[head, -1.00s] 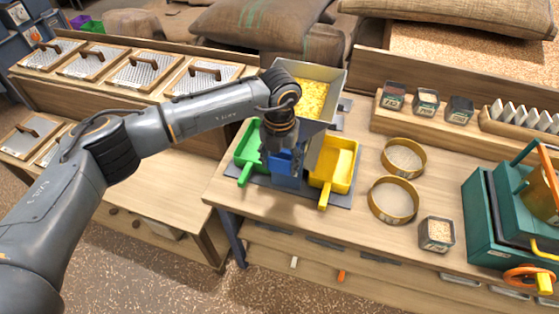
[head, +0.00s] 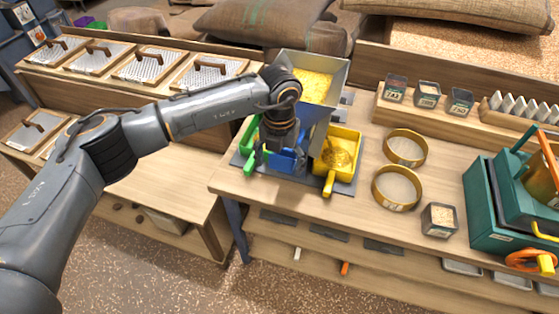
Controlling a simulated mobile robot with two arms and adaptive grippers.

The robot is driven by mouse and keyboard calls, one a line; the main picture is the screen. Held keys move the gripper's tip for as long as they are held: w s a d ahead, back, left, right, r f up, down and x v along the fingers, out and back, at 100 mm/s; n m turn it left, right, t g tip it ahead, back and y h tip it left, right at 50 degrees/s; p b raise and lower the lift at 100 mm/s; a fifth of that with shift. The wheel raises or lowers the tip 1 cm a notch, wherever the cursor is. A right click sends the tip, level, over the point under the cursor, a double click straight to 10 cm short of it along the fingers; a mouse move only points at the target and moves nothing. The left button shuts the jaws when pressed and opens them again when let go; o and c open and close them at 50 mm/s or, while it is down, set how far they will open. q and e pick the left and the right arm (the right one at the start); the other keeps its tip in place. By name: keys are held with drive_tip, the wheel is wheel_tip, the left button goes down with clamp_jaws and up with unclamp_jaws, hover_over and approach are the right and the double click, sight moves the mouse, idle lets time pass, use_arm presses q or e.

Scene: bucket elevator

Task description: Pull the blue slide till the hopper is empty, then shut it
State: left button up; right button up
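The hopper (head: 341,76) is a grey metal bin holding yellow grain (head: 314,85), above the back of the table. Below it stand a green scoop-like bin (head: 250,168), a blue part (head: 290,160) and a yellow bin (head: 349,143). Yellow grain lies in a heap in the yellow bin. My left gripper (head: 278,163) points down at the blue part and covers much of it. Its fingers are dark and partly merge with the blue, so I cannot tell whether they hold it. The blue slide cannot be told apart from the blue part. My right gripper is out of view.
Two round sieves (head: 397,188) and a small grain jar (head: 439,220) stand to the right. A green machine (head: 500,205) with an orange wheel is at the far right. Jars (head: 427,94) line a back shelf. The table's front strip is clear.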

use_arm(q)
wheel_tip(320, 180, up, 12)
drive_tip(key=shift+w, duration=0.15)
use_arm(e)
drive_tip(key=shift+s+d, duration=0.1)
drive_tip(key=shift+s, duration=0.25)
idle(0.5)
